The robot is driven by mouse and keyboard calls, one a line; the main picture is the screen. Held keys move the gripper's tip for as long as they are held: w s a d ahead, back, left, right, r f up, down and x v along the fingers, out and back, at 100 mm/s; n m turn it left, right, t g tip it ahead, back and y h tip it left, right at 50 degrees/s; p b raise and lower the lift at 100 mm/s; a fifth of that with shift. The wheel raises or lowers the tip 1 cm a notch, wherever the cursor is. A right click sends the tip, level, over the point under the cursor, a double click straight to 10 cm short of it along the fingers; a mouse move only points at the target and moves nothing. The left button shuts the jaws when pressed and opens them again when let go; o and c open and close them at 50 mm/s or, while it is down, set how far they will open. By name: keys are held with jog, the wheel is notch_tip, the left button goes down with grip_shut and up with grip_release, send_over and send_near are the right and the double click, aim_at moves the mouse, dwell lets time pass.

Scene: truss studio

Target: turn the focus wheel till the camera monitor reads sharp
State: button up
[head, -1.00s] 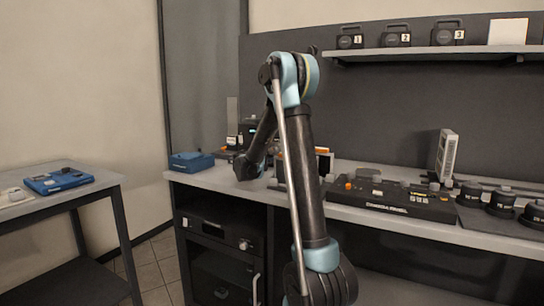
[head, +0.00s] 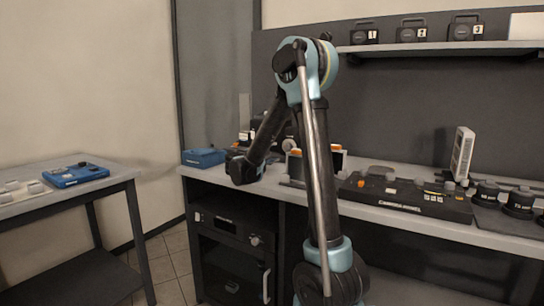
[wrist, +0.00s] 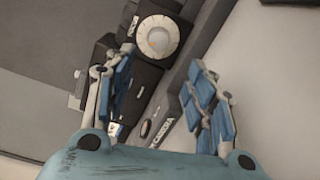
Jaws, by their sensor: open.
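A pale round dial (wrist: 157,38), which looks like the focus wheel, is set in a black housing (wrist: 145,77) with a label that reads roughly "CAMERA". My gripper (wrist: 160,62) is open, its blue-padded fingers apart on either side of the housing, with the dial just beyond the fingertips. I see no contact with the dial. In the head view a pale round part (head: 289,145) shows behind my arm; I cannot tell if it is the same dial. My arm hides much of that area, and I cannot make out a monitor reading.
The grey bench (head: 350,165) carries a blue box (head: 203,158), a black camera panel (head: 408,196), a pale upright unit (head: 462,153) and black round pieces (head: 519,203). Numbered cases (head: 411,31) stand on a shelf above. A side table (head: 70,198) stands left, with floor between.

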aim_at(286, 147)
jog(key=n, duration=0.1)
jog(key=s+a+n, duration=0.1)
jog(key=n, duration=0.1)
jog(key=s+n, duration=0.1)
jog(key=shift+s+a, duration=0.15)
jog(key=shift+a, duration=0.15)
jog(key=n, duration=0.1)
jog(key=s+n, duration=0.1)
jog(key=n, duration=0.2)
jog(key=shift+s+a+t, duration=0.3)
jog(key=shift+a, duration=0.1)
jog(key=x, duration=1.7)
jog(key=shift+w+d, duration=0.1)
jog(key=shift+w, duration=0.1)
jog(key=c, duration=1.1)
